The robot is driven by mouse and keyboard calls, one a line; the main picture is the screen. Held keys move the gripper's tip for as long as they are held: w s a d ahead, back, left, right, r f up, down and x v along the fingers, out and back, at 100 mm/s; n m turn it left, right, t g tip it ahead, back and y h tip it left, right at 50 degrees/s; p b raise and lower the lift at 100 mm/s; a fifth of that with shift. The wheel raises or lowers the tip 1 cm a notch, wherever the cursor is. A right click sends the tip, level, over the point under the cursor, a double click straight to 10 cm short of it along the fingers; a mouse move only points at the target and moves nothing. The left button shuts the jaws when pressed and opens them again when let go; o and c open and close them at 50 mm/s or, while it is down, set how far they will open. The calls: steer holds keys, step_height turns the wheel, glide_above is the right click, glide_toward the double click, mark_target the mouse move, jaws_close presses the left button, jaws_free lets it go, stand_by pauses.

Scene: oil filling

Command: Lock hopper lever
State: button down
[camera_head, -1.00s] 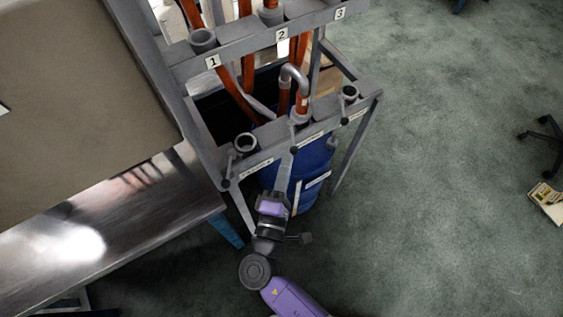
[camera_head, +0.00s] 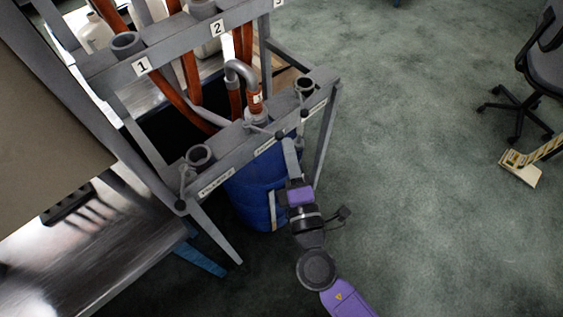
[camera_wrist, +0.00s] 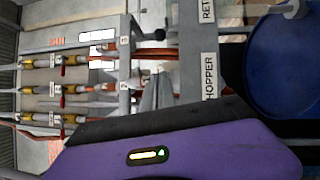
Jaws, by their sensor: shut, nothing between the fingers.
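The grey rack's front lower bar (camera_head: 230,165) carries several sockets with thin levers. A lever with a dark knob (camera_head: 280,134) is by the middle socket, where a bent metal pipe (camera_head: 240,70) on an orange hose goes in. My gripper (camera_head: 289,144) is shut and empty. Its tips are just below and right of that knob in the picture; I cannot tell if they touch. The wrist view shows a HOPPER label (camera_wrist: 210,75) sideways on the bar and part of a RET label (camera_wrist: 207,12). My purple gripper body covers the lower wrist view, hiding the tips.
The left socket (camera_head: 199,155) and right socket (camera_head: 305,86) stand open, with levers beside them. A blue barrel (camera_head: 248,195) is under the rack. A metal table (camera_head: 110,235) is at left. An office chair (camera_head: 540,80) is far right, with open green floor between.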

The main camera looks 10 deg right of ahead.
steer(key=shift+w+d+b, duration=0.65)
steer(key=shift+w+d, duration=0.1)
steer(key=shift+w, duration=0.15)
